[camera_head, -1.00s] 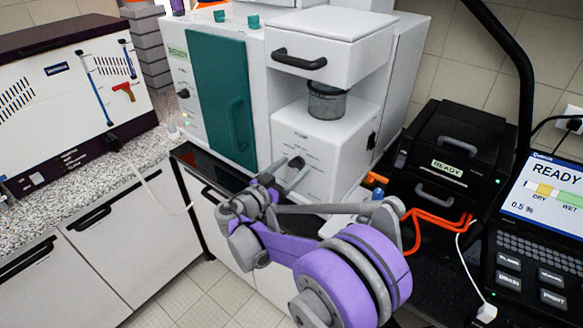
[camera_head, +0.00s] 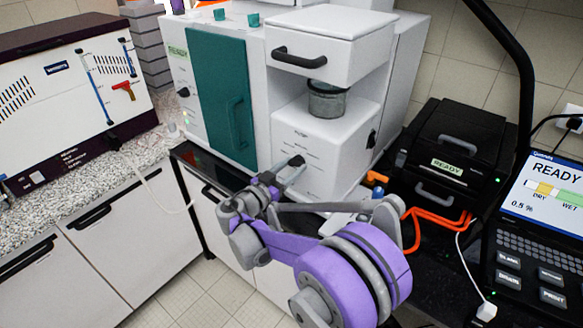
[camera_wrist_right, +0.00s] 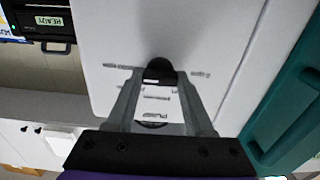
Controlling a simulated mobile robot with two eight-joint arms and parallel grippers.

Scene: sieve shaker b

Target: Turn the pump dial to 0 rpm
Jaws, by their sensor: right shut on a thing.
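The pump dial (camera_head: 297,160) is a small black knob on the white front panel of the machine in the middle of the head view. In the right wrist view the dial (camera_wrist_right: 159,69) sits between the fingertips, with printed marks around it that are too blurred to read fully. My right gripper (camera_head: 290,168) is at the panel, its grey fingers shut on the dial. It also shows in the right wrist view (camera_wrist_right: 160,76), one finger on each side of the knob. The dial's pointer and exact setting cannot be made out. My left gripper is not in view.
Above the panel stands a grey sieve cup (camera_head: 327,101) under a white drawer (camera_head: 330,58) with a black handle. A teal door (camera_head: 220,95) is to the left. A black device reading READY (camera_head: 455,150) and orange cables (camera_head: 435,221) are to the right.

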